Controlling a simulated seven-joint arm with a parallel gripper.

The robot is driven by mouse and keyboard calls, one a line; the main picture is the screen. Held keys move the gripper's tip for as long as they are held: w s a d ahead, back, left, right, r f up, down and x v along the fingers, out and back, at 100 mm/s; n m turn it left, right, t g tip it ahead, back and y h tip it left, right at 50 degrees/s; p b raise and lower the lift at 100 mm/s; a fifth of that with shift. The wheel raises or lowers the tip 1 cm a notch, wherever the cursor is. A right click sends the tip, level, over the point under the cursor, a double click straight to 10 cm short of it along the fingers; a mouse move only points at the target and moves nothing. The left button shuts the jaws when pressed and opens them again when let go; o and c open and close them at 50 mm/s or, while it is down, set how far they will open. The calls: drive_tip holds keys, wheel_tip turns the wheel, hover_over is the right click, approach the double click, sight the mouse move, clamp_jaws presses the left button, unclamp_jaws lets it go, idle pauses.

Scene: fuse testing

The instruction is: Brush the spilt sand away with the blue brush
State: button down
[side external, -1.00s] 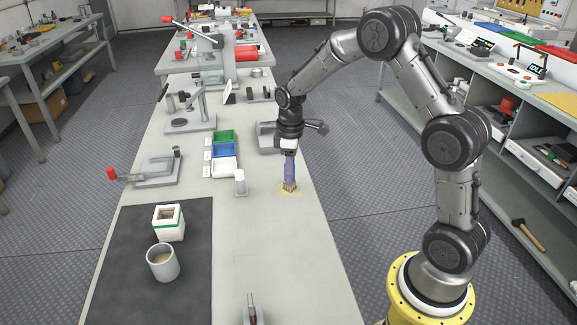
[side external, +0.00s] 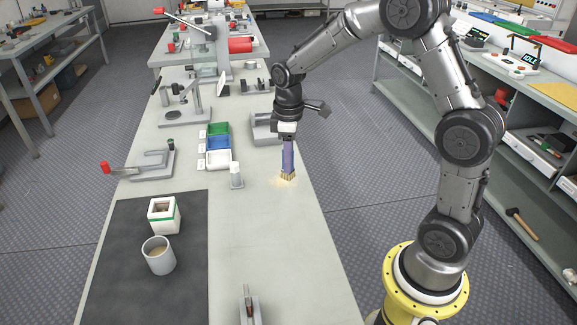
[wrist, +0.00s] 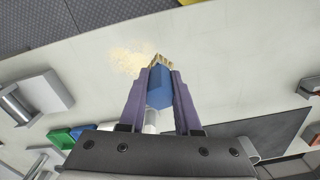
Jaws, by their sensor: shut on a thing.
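My gripper (side external: 288,152) points down over the right part of the bench and is shut on the blue brush (wrist: 158,92). In the wrist view the brush's blue body sits between my gripper's purple fingers (wrist: 158,100). Its tan bristles (side external: 287,175) point down at the bench top, at the spilt sand. The sand (wrist: 128,58) is a thin pale yellow patch, beside and around the bristle end. It also shows faintly in the side view (side external: 277,182). I cannot tell how firmly the bristles touch the bench.
A small white cylinder (side external: 236,175) stands left of the brush. Green, blue and white bins (side external: 218,143) lie behind it. A dark mat (side external: 125,270) at front left holds a grey cup (side external: 159,256) and a white box (side external: 164,216). The bench in front of the brush (side external: 270,235) is mostly clear.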

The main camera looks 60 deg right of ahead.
drive_tip(key=shift+r, duration=1.5)
